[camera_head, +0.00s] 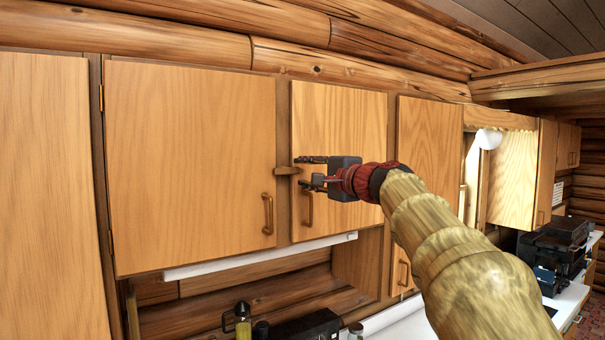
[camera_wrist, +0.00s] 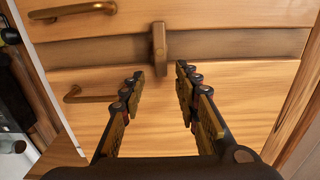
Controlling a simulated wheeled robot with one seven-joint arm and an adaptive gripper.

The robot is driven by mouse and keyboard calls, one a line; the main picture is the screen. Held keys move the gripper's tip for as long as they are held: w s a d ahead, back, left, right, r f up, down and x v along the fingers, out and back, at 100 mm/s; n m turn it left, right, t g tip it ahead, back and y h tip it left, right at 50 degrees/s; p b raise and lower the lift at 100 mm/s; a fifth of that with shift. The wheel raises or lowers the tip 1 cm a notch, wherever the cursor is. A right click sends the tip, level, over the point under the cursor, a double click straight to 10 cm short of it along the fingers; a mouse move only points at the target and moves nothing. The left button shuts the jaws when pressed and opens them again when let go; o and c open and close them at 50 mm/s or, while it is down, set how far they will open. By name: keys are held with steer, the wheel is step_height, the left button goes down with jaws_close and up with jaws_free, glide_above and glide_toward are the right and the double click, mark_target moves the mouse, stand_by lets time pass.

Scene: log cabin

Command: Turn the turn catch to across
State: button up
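The turn catch (camera_head: 287,170) is a small wooden bar on the brown upright strip between two cabinet doors. In the wrist view the catch (camera_wrist: 159,42) lies crosswise to the strip, its ends reaching over the edges of both doors. My gripper (camera_head: 309,173) is open and empty, just right of the catch in the head view. In the wrist view its fingertips (camera_wrist: 160,73) are spread, with the catch beyond the gap between them. The fingers appear clear of the catch.
The left door (camera_head: 190,160) and the right door (camera_head: 340,120) are shut, each with a bar handle; the left handle (camera_head: 268,214) is near the catch. Below are an open shelf and a counter with a yellow bottle (camera_head: 243,322).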

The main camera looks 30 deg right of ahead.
steer(key=s, duration=1)
steer(key=shift+d, duration=0.15)
steer(key=shift+w, duration=0.1)
steer(key=s+a+f+n+g+b, duration=0.1)
steer(key=s+f+n+g, duration=0.15)
steer(key=f, duration=0.85)
steer(key=s+a+f+n+g, duration=0.1)
steer(key=f+n+g, duration=0.15)
steer(key=f, duration=0.85)
steer(key=s+a+f+n+g+b, duration=0.2)
steer(key=s+a+f+n+b, duration=0.2)
steer(key=f, duration=0.9)
steer(key=s+a+f+n+g+b, duration=0.3)
steer(key=s+a+f+n+b, duration=0.1)
steer(key=s+a+f, duration=0.6)
steer(key=s+a+f+n+g+b, duration=0.2)
steer(key=s+a+f+n+b, duration=0.2)
steer(key=f, duration=1.3)
steer(key=s+a+b, duration=0.2)
steer(key=s+a, duration=0.1)
steer(key=s, duration=0.1)
steer(key=shift+s+n+h, duration=0.3)
steer(key=shift+s+n, duration=0.1)
